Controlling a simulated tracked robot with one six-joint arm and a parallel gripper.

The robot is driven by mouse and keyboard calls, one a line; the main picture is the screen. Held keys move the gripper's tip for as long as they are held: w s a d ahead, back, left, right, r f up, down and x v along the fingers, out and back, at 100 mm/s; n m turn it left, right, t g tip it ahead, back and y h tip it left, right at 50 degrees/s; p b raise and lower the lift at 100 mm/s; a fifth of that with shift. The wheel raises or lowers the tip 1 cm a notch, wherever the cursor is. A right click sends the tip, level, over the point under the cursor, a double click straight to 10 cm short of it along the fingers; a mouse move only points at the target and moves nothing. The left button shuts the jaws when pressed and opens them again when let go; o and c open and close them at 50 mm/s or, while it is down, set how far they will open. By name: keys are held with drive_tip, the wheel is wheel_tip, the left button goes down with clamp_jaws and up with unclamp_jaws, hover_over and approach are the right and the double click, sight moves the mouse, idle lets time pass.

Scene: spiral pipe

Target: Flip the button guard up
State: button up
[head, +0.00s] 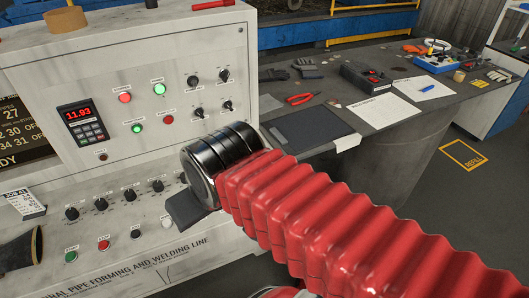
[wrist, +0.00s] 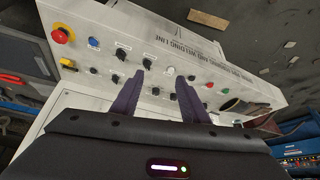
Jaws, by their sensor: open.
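My gripper shows in the wrist view (wrist: 160,77) with two dark purple fingers spread apart and nothing between them. Its fingertips point at the white control panel (wrist: 115,32). A small pale piece, possibly the button guard (wrist: 171,72), stands on the panel near the right fingertip; I cannot tell its position or whether it is touched. In the head view a small whitish piece (head: 167,221) shows left of my dark gripper body (head: 186,208).
Black knobs (head: 157,186) and red and green buttons (head: 103,245) line the panel. A red emergency stop (wrist: 63,35) and blue button (wrist: 93,42) are at left in the wrist view. A grey table (head: 395,140) with tools and papers stands right of the panel.

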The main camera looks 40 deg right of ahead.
drive_tip(key=w+d+m+h, duration=0.1)
drive_tip(key=w+d, duration=0.4)
drive_tip(key=d, duration=0.2)
drive_tip(key=w+d+m, duration=0.1)
drive_tip(key=w+d, duration=0.3)
drive_tip(key=d, duration=0.3)
drive_tip(key=w+d+f+m+g, duration=0.1)
drive_tip(key=w+d+f, duration=0.1)
drive_tip(key=d, duration=1.4)
drive_tip(key=shift+w+f, duration=0.15)
drive_tip(key=shift+f, duration=0.1)
drive_tip(key=shift+d+f, duration=0.1)
drive_tip(key=x, duration=1.3)
drive_tip(key=shift+d+f, duration=0.15)
drive_tip(key=shift+f, duration=0.2)
drive_tip(key=shift+c, duration=0.2)
clamp_jaws()
